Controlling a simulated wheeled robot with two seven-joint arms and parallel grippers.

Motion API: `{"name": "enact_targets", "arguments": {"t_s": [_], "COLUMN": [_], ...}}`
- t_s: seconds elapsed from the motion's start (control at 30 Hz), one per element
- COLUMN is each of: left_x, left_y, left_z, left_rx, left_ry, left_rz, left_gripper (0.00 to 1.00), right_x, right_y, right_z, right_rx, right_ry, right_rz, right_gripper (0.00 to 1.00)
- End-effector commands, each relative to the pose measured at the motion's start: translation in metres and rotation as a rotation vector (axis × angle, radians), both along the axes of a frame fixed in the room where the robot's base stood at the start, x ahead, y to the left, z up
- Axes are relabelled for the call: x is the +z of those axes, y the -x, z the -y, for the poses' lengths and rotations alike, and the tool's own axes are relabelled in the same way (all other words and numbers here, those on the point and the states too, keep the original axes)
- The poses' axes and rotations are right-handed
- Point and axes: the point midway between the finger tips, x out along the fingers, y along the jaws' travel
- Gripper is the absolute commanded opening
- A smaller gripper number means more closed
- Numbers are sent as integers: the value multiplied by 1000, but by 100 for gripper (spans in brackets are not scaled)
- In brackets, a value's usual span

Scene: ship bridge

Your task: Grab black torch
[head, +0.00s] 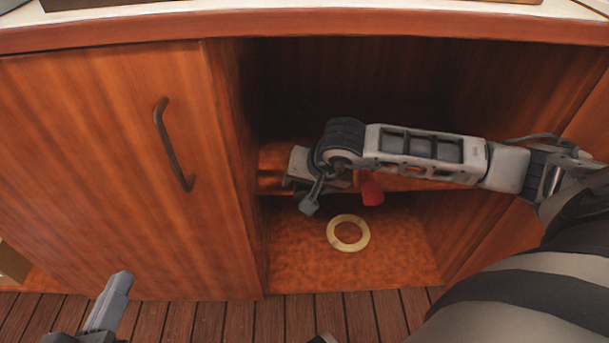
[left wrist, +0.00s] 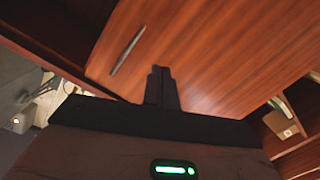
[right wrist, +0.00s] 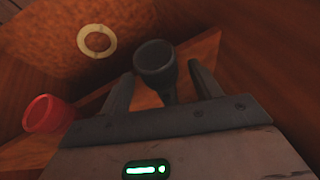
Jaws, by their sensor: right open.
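In the right wrist view the black torch (right wrist: 155,62) shows its wide round head end, pointing toward the ring, with its narrower body running back between my right fingers. My right gripper (right wrist: 160,73) is open, one finger on each side of the torch. I cannot tell whether either finger touches it. In the head view my right gripper (head: 304,187) is inside the open cupboard at the shelf edge, and I cannot make the torch out clearly there. My left gripper (head: 122,285) is low in front of the closed door, and its fingers are together and empty in the left wrist view (left wrist: 161,85).
A red, round-ended object (head: 371,190) sits on the shelf beside the right gripper, also in the right wrist view (right wrist: 45,114). A pale ring (head: 348,232) lies on the cupboard floor. The closed door (head: 110,170) with a dark handle (head: 170,145) stands to the left.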

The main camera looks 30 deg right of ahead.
Motion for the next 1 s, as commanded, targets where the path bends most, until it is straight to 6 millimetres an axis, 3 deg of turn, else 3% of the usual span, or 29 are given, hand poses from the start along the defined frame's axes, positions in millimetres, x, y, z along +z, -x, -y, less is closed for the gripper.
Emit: {"name": "enact_targets", "arguments": {"t_s": [0.03,0.2,0.23,0.67,1.0], "left_x": [0,-1,-1,0,-7], "left_y": [0,0,0,2,3], "left_z": [0,0,0,0,-5], "left_rx": [0,0,0,1,10], "left_ry": [0,-1,-2,-23,-129], "left_rz": [0,-2,-3,-11,-35], "left_gripper": [0,0,0,0,0], "right_x": [0,0,0,11,65], "right_y": [0,0,0,2,1], "right_z": [0,0,0,3,3], "right_rx": [0,0,0,0,0], "right_ry": [0,0,0,0,-1], "right_rz": [0,0,0,2,7], "right_gripper": [61,13,9,9,9]}}
